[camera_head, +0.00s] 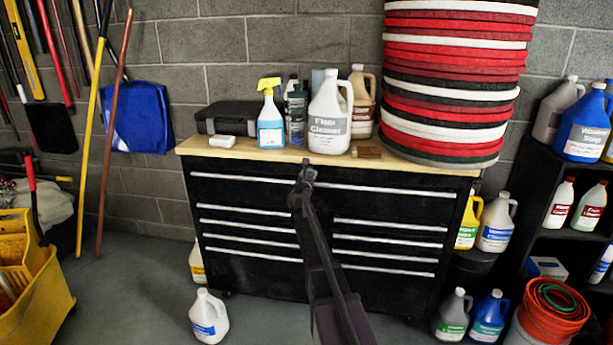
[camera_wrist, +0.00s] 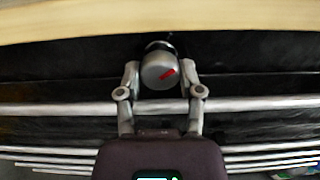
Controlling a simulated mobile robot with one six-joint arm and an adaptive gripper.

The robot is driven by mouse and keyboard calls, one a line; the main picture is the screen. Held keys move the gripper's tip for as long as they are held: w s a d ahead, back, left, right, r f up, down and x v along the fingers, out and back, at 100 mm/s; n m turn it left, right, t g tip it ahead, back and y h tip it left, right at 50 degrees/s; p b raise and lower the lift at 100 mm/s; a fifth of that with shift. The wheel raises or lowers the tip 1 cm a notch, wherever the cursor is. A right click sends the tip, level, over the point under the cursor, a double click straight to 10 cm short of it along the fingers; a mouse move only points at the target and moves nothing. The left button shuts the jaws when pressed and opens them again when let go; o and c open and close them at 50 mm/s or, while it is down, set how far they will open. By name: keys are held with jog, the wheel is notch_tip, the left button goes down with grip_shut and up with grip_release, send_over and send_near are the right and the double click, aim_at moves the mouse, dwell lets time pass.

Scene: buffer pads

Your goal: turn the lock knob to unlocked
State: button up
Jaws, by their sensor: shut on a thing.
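In the head view my gripper (camera_head: 305,172) is at the top middle of the black drawer cabinet (camera_head: 240,187), just under the wooden top. The knob is hidden there behind my gripper and arm.
On the wooden top (camera_head: 190,145) stand a spray bottle (camera_head: 270,133), a white floor cleaner jug (camera_head: 328,125) and a tall stack of red, white and black pads (camera_head: 455,60). Drawer handles (camera_head: 250,222) run across the cabinet front. A white jug (camera_head: 208,318) stands on the floor at left.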

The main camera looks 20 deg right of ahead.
jog(key=shift+w+n, duration=0.2)
jog(key=shift+n, duration=0.1)
jog(key=n, duration=0.5)
grip_shut()
jog(key=n, duration=0.4)
jog(key=shift+r+n, duration=0.1)
jog(key=shift+n, duration=0.3)
jog(key=o, duration=1.1)
grip_release()
jog(key=shift+s, duration=0.25)
jog(key=v, duration=0.7)
jog(key=shift+s+a, duration=0.25)
